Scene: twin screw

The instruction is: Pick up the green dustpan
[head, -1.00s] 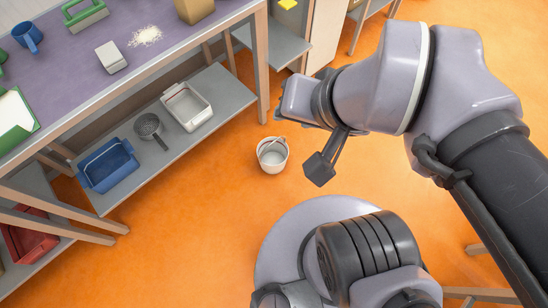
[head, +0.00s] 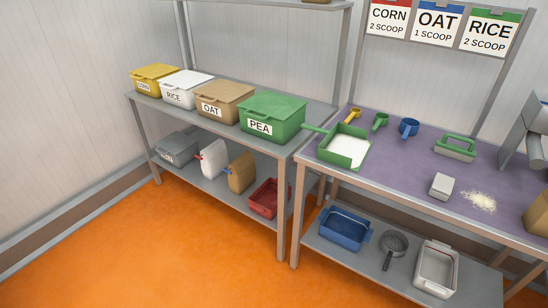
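The green dustpan (head: 363,160) lies on the purple table top at its left end, in the head view. It is a shallow tray with a white inside or white contents; I cannot tell which. Its green handle (head: 314,129) points left, towards the green PEA bin (head: 273,117). My gripper is not in view, so I cannot see whether it is open or shut.
A yellow scoop (head: 354,115), a green scoop (head: 380,122), a blue scoop (head: 409,127) and a green-handled brush (head: 456,147) lie behind and right of the dustpan. A pale block (head: 441,186) and white spill (head: 481,201) lie further right. The orange floor in front is clear.

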